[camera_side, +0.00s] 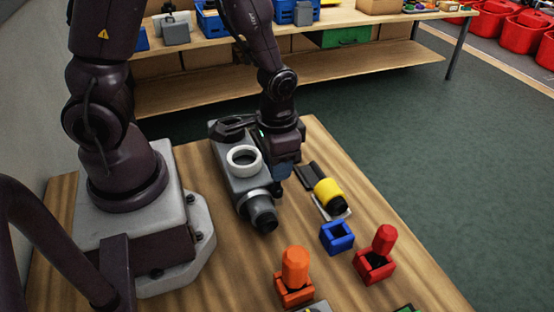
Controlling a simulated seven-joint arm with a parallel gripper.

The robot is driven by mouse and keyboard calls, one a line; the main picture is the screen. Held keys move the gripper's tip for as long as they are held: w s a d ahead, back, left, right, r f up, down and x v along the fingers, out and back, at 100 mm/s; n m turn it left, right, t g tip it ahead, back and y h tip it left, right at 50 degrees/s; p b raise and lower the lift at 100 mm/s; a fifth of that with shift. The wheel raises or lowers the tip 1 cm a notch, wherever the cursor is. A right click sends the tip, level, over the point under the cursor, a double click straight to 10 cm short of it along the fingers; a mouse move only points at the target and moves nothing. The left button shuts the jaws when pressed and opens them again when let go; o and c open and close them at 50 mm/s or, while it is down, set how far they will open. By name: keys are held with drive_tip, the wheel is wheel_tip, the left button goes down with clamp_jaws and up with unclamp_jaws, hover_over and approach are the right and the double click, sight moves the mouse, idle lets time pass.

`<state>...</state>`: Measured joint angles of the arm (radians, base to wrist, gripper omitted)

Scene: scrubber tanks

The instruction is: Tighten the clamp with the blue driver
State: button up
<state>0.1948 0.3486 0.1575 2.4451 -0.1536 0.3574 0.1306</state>
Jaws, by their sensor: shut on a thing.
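My gripper (283,172) is at the right side of a grey tank unit (243,185), pointing down. It is shut on the blue driver (281,171), of which only a small blue part shows beneath the dark gripper body. The driver's tip and the clamp are hidden or too small to make out, so I cannot tell whether they touch. The tank unit has a white ring (244,160) on top and a black-ended grey outlet (263,218) at its near end. The blue holder (337,237) stands empty on the table to the right.
An orange driver (295,266) and a red driver (383,241) stand in their holders at the front. A yellow cylinder with a black end (328,192) lies right of the tank. Bare wooden table (395,270) shows at the right. A shelf (300,70) stands behind.

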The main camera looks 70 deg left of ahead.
drive_tip(key=m, duration=1)
drive_tip(key=shift+m, duration=0.4)
drive_tip(key=m, duration=0.5)
drive_tip(key=shift+a, duration=0.1)
drive_tip(key=m, duration=0.4)
drive_tip(key=shift+m, duration=0.4)
